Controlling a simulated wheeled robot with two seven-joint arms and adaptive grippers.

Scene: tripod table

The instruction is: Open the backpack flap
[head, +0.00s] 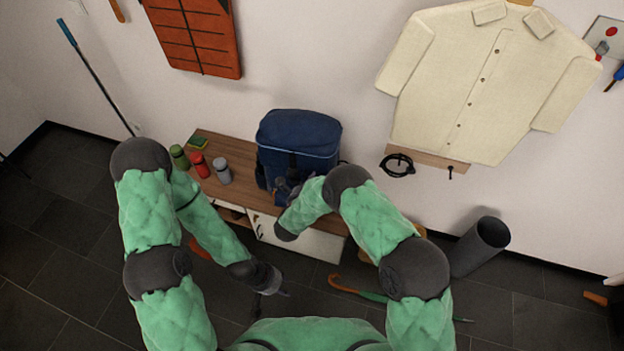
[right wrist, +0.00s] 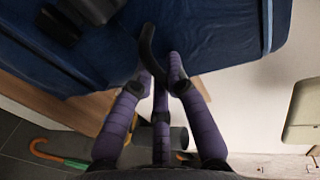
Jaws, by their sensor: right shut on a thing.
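The blue backpack (head: 300,131) stands upright on the wooden bench, with its rounded flap closed over the top. In the right wrist view its blue fabric (right wrist: 215,30) fills the upper part, and a black curved pull tab (right wrist: 147,45) hangs at its edge. My right gripper (head: 283,190) is at the backpack's lower front. In the right wrist view its purple fingers (right wrist: 160,72) are closed around the black tab's lower end. My left gripper (head: 268,290) is low in front of the bench, fingers spread and empty, away from the backpack.
Green, red and grey bottles (head: 222,171) stand on the wooden bench (head: 238,148) left of the backpack. A shirt (head: 485,85) and an orange panel (head: 195,35) hang on the wall. A dark bin (head: 481,246) and an umbrella (head: 372,296) are on the floor to the right.

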